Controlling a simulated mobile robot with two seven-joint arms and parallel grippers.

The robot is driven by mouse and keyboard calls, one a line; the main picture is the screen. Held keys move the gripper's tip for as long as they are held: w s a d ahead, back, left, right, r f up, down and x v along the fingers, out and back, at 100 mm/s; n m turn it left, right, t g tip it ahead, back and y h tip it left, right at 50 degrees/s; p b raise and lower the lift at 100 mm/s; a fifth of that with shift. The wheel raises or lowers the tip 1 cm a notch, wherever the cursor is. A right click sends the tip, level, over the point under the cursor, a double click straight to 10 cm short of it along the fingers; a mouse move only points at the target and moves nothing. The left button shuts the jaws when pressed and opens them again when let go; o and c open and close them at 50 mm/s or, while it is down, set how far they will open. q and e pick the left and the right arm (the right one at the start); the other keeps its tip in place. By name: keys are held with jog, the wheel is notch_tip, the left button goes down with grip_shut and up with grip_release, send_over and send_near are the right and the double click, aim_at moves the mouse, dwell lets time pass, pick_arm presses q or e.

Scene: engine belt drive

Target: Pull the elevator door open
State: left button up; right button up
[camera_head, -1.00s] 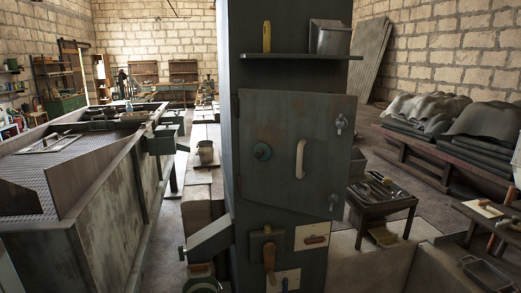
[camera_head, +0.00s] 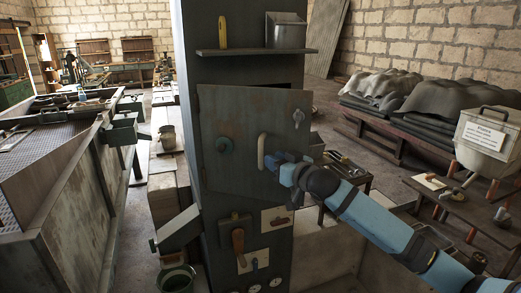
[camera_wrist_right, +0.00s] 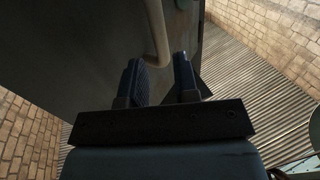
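The dark metal door (camera_head: 240,155) is on the front of a tall column. It is slightly ajar, with a dark gap along its top right edge. Its pale upright handle (camera_head: 262,150) is near the right side; its lower end shows in the wrist view (camera_wrist_right: 157,32). My right gripper (camera_head: 272,160) is at the handle in the head view. In the wrist view, its two fingers (camera_wrist_right: 160,78) are apart, with the handle's lower end at the gap between their tips. Contact with the handle cannot be told. My left gripper is not in view.
A shelf (camera_head: 255,52) with a yellow-handled tool and a metal box is above the door. A latch knob (camera_head: 298,117) is on the door's right edge. A metal bin (camera_head: 484,140) is at right.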

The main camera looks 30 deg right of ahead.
aim_at(261, 153)
jog(key=w, duration=0.2)
jog(key=w+p, duration=0.1)
jog(key=w, duration=0.3)
jog(key=shift+w+a, duration=0.35)
jog(key=shift+a, duration=0.05)
grip_shut()
